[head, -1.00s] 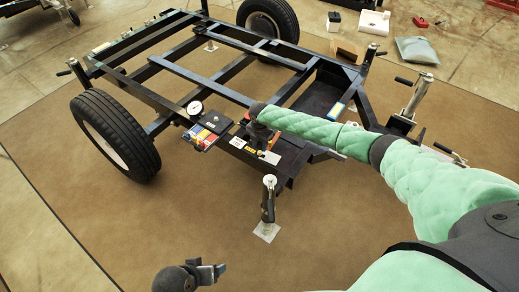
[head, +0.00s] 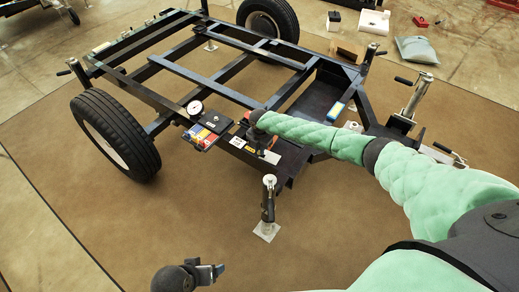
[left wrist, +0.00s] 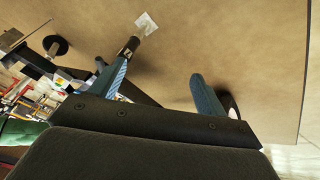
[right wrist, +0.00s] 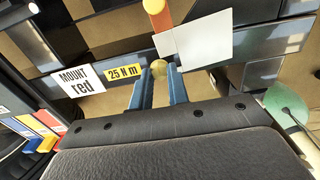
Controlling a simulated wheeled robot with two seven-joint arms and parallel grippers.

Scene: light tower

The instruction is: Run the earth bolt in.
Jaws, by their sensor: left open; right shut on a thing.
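My right gripper (right wrist: 159,90) is shut on a small round brass-coloured piece, seemingly the earth bolt (right wrist: 159,69), at its fingertips. In the head view the right gripper (head: 262,140) is low at the near edge of the black trailer frame (head: 215,92), by the labels; the bolt is hidden there. How far the bolt sits in its hole cannot be seen. A "MOUNT red" label (right wrist: 77,79) and a yellow "25 N m" label (right wrist: 123,73) lie left of the fingers. My left gripper (left wrist: 162,85) is open and empty above the mat, also in the head view (head: 213,272).
A round gauge (head: 194,107) and coloured blocks (head: 200,136) sit left of the right gripper. A yellow-orange cylinder (right wrist: 154,7) shows beyond the bolt. A jack leg (head: 268,200) stands in front. The brown mat (head: 120,215) is clear at the near left.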

